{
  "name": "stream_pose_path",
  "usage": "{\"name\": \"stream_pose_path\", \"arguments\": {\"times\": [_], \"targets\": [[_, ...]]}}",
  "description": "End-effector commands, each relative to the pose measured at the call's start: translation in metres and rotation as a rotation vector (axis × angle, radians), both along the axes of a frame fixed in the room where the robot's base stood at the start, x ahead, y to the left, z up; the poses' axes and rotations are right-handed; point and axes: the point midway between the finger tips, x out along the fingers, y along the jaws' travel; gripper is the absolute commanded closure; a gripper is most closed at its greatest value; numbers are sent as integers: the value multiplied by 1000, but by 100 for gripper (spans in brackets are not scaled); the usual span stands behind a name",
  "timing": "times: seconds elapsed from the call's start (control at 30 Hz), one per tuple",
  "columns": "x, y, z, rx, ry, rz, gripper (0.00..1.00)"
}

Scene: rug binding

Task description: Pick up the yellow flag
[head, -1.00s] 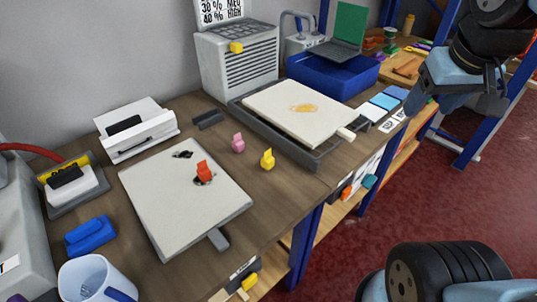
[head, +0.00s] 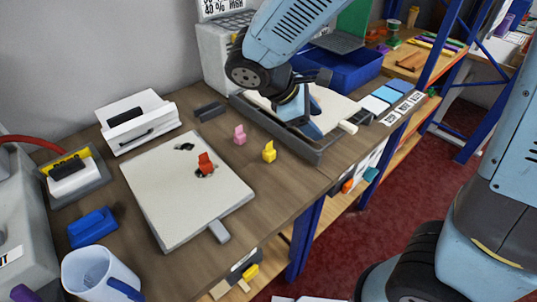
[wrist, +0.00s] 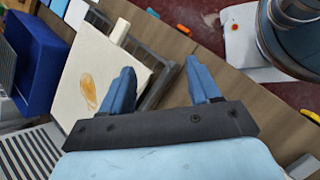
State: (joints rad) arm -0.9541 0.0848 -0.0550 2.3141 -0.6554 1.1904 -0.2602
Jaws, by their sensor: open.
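The yellow flag (head: 269,152) stands upright on the brown table, just left of the dark tray, in the head view. A small orange-yellow piece shows at the right edge of the wrist view; I cannot tell whether it is the flag. My gripper (head: 312,118) is above the tray, to the right of and apart from the flag. In the wrist view my gripper (wrist: 158,75) is open, with nothing between its two blue fingers.
A pink flag (head: 240,135) stands close by, left of the yellow one. A red flag (head: 205,164) stands on a pale board (head: 160,205). A blue bin (head: 355,75) is behind. Bare table lies in front of the yellow flag.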

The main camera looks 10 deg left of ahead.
Motion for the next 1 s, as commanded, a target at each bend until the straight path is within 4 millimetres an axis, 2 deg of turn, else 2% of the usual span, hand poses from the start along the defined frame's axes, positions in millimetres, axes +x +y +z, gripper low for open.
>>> {"name": "stream_pose_path", "arguments": {"times": [0.03, 0.3, 0.53, 0.63, 0.77, 0.87, 1.0], "targets": [[-3, 17, -10, -55, 12, 72, 38], [-25, 96, -52, -337, 24, 427, 38], [-53, 149, -83, -528, 0, 664, 38], [-61, 162, -91, -578, -9, 723, 38], [-66, 169, -96, -609, -16, 759, 38], [-60, 166, -100, -617, -18, 765, 38], [-43, 153, -109, -616, -17, 762, 38]]}}
